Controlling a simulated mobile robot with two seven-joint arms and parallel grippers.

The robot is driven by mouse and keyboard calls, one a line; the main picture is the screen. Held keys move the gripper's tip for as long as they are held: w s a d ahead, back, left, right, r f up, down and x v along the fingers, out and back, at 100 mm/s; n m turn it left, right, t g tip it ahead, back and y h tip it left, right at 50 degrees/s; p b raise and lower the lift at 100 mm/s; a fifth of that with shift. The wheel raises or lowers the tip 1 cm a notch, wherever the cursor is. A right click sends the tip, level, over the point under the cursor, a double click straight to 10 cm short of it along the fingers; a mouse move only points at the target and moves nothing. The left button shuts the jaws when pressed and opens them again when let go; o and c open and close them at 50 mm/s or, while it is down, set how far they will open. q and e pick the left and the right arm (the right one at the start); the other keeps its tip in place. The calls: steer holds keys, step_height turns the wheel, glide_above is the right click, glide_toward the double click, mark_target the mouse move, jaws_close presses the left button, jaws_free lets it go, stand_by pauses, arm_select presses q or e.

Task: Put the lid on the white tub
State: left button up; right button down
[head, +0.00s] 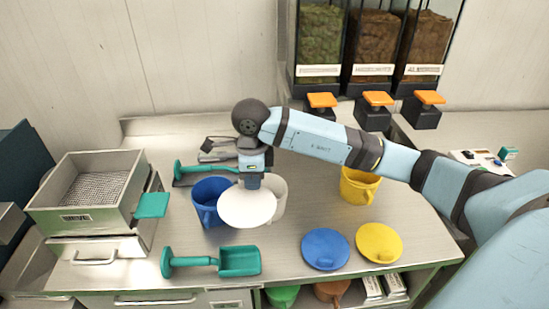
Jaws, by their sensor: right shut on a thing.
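My right gripper (252,181) points down and is shut on the white lid (247,206), a pale disc. The fingertips are largely hidden behind the wrist and lid. The white tub (280,193) stands on the steel table just behind and to the right of the lid, which hides much of it. The lid looks slightly tilted and sits in front of the tub in the picture; I cannot tell whether they touch. My left gripper does not show.
A blue tub (207,200) stands close left of the white tub. A yellow tub (359,185) is to the right. Blue (325,249) and yellow (379,243) lids lie at the front. A green scoop (240,261) lies front left, near a steel sieve box (88,218).

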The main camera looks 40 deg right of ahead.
steer(key=d+m+p, duration=0.3)
steer(key=m+p, duration=0.1)
steer(key=m, duration=1)
steer(key=d+m+p, duration=0.3)
steer(key=d+m, duration=0.1)
steer(key=m, duration=1.1)
steer(key=f+b, duration=0.1)
steer(key=f, duration=0.1)
steer(key=f+b, duration=0.1)
steer(key=f, duration=0.1)
steer(key=f+b, duration=0.1)
steer(key=f, duration=0.1)
steer(key=shift+w, duration=0.3)
steer(key=shift+f+b, duration=0.8)
steer(key=shift+f, duration=0.3)
